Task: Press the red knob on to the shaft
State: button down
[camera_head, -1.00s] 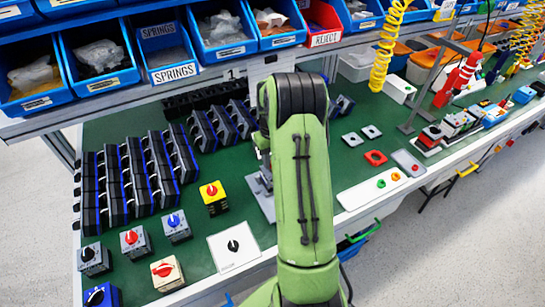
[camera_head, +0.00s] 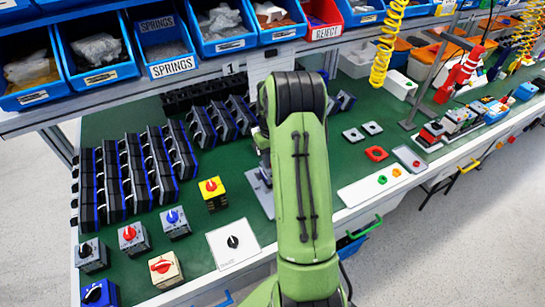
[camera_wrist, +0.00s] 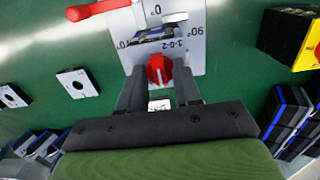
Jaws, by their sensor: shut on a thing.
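In the wrist view the red knob (camera_wrist: 158,68) is between the two fingers of my gripper (camera_wrist: 160,82), which is shut on it. A dark switch part (camera_wrist: 152,36) shows on the plate just beyond the knob. The shaft is not visible, and I cannot tell whether the knob touches it. In the head view my green arm hides the gripper and knob; part of the grey fixture (camera_head: 262,192) shows beside the arm.
A red lever (camera_wrist: 95,10) sticks out by the fixture in the wrist view. A yellow switch with a red knob (camera_head: 213,196) stands left of the fixture. Rows of black switch bodies (camera_head: 135,175) fill the left bench. Blue bins (camera_head: 170,45) hang above the back.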

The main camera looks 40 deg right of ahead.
jog(key=c, duration=1.9)
grip_release()
jog(key=shift+f, duration=0.1)
jog(key=o, duration=1.2)
notch_tip(320, 180, up, 16)
jog(key=p, duration=0.3)
jog(key=shift+w, duration=0.25)
jog(key=shift+f, duration=0.15)
